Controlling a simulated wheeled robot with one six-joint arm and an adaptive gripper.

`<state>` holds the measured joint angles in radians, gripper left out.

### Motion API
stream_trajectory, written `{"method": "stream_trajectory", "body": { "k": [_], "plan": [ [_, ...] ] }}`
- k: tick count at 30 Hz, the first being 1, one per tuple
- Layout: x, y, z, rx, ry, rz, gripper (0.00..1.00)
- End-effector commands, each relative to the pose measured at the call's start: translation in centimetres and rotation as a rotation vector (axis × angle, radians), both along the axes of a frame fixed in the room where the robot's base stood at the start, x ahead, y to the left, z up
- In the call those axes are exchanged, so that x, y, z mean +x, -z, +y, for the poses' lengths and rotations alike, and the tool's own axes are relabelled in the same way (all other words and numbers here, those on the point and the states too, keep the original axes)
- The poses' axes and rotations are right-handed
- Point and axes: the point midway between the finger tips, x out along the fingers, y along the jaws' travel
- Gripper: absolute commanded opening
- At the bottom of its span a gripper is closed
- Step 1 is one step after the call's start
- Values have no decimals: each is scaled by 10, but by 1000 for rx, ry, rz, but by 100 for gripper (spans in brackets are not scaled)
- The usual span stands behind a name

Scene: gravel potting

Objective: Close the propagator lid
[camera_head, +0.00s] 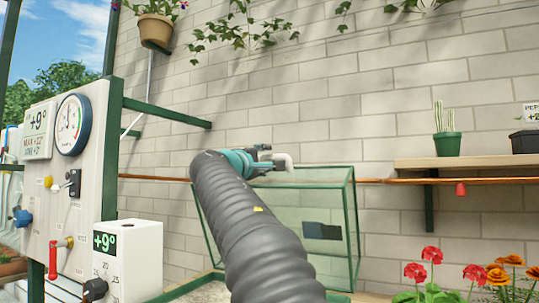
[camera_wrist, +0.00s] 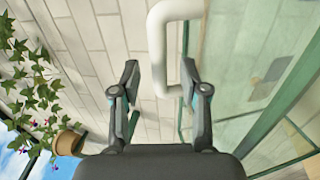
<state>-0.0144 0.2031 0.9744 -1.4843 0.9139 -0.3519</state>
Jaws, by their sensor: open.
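The propagator lid (camera_head: 335,200) is a clear glass cover with green frame edges. It stands raised against the brick wall in the head view, with a dark patch on its pane; its glass also shows at the right of the wrist view (camera_wrist: 235,60). A white bent handle (camera_wrist: 157,45) shows ahead of my gripper (camera_wrist: 160,80). The handle's near end appears between the two spread fingers, closer to the right one; contact cannot be told. In the head view my gripper (camera_head: 268,160) is at the lid's upper edge, and my arm hides part of the lid.
A panel with a dial (camera_head: 72,125) and levers stands at the left, with a white +9° box (camera_head: 128,255) beside it. A shelf (camera_head: 465,162) holds a cactus pot (camera_head: 447,143) at the right. Red flowers (camera_head: 431,255) stand at lower right. A hanging pot (camera_head: 156,30) is above.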

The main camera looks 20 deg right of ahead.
Motion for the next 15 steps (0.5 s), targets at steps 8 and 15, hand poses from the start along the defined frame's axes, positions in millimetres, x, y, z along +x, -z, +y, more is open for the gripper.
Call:
{"method": "stream_trajectory", "body": {
  "k": [8, 15],
  "plan": [
    [19, -6, -22, 0, -2, -1, 44],
    [21, -6, -24, 0, -3, 0, 44]
  ]
}}
